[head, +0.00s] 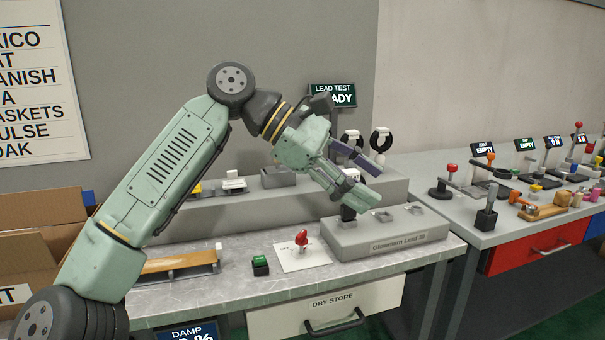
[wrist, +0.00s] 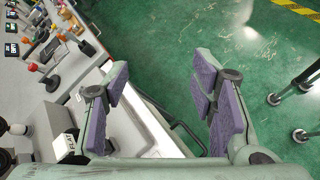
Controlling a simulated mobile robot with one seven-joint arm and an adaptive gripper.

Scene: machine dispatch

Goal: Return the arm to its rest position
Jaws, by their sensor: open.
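My gripper (head: 368,182) is open and empty in the head view, held out to the right above the grey test block (head: 390,240) on the bench. My arm reaches up from the lower left, bends at the elbow and slopes down to the gripper. In the wrist view my gripper (wrist: 160,105) shows its two purple-padded fingers wide apart, with nothing between them. The white drawer front and green floor lie behind the fingers there. Part of the bench behind the arm is hidden in the head view.
A red-knobbed lever (head: 301,238) and a green button box (head: 260,265) stand on the bench. The DRY STORE drawer (head: 325,308) is below. A second bench (head: 470,230) with several levers stands at the right. Cardboard boxes (head: 40,210) are at the left. Green floor (wrist: 180,40) is open.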

